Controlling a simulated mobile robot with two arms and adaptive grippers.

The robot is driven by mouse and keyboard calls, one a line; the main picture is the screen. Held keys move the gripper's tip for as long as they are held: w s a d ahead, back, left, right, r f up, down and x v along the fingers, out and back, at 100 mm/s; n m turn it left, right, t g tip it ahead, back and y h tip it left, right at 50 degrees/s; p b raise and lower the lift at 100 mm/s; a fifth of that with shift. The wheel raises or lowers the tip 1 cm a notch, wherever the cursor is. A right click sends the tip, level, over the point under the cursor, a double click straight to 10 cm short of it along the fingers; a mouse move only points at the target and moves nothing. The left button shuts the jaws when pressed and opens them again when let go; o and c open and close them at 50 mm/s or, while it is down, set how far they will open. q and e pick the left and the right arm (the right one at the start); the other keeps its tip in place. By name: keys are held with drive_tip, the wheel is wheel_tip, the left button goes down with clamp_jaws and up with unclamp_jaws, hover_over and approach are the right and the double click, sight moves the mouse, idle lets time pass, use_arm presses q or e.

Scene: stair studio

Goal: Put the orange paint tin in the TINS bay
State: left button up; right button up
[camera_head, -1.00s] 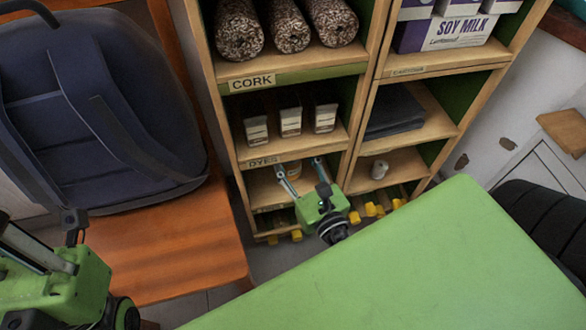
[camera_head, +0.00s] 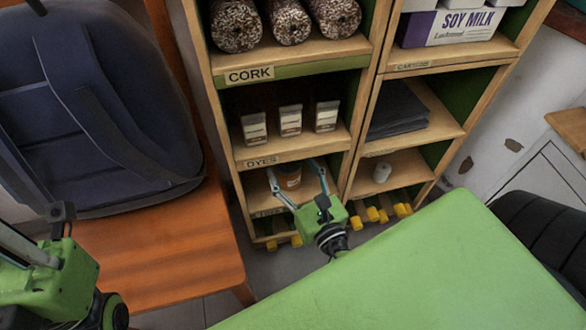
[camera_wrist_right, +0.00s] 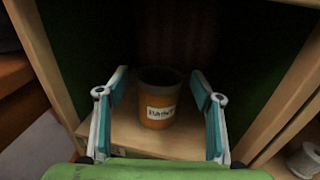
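The orange paint tin (camera_head: 288,177) stands upright in the lower left bay of the shelf unit, under the DYES shelf. In the right wrist view the tin (camera_wrist_right: 158,112) shows a white PAINT label and a dark top. My right gripper (camera_head: 294,172) is open at the front of that bay. In the right wrist view its fingers (camera_wrist_right: 160,92) are on both sides of the tin with gaps. My left gripper (camera_head: 30,245) is at the left edge, partly out of view, and its opening cannot be told. I see no readable TINS label; the label under the tin's bay is partly hidden.
The shelf unit holds cork rolls (camera_head: 288,20), dye boxes (camera_head: 290,120), dark folded cloth (camera_head: 398,112) and a white spool (camera_head: 382,172). Yellow-ended items (camera_head: 372,213) lie at the bottom. A green surface (camera_head: 440,265) fills the front right. A backpack (camera_head: 110,110) sits on an orange chair (camera_head: 165,245).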

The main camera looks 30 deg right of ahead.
drive_tip(key=shift+r, duration=0.1)
drive_tip(key=s, duration=1.2)
drive_tip(key=shift+a+p, duration=0.3)
drive_tip(key=shift+a, duration=0.1)
